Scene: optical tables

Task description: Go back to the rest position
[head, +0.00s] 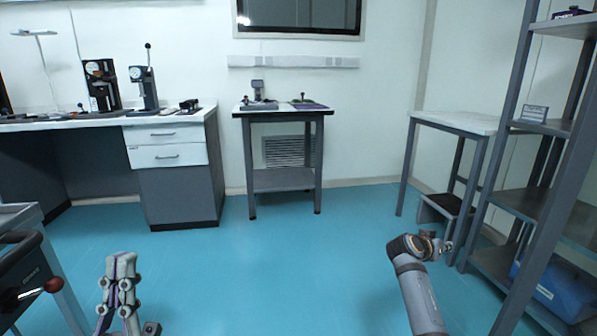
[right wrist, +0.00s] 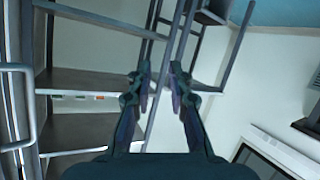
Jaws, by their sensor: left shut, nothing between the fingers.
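My left gripper (head: 121,262) stands at the lower left of the head view, pointing up, with its fingers together and nothing between them. My right arm (head: 416,288) rises from the lower right of the head view. Its gripper is mostly hidden behind the wrist there. In the right wrist view my right gripper (right wrist: 160,82) has its two fingers apart, with nothing held between them. Both grippers are over open floor, clear of the tables.
A wheeled cart (head: 20,215) stands close at the left edge. A workbench (head: 180,208) and small table (head: 282,113) stand along the back wall. A white-topped table (head: 460,121) and tall shelf rack (head: 545,200) stand at the right. The blue floor (head: 270,265) between is clear.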

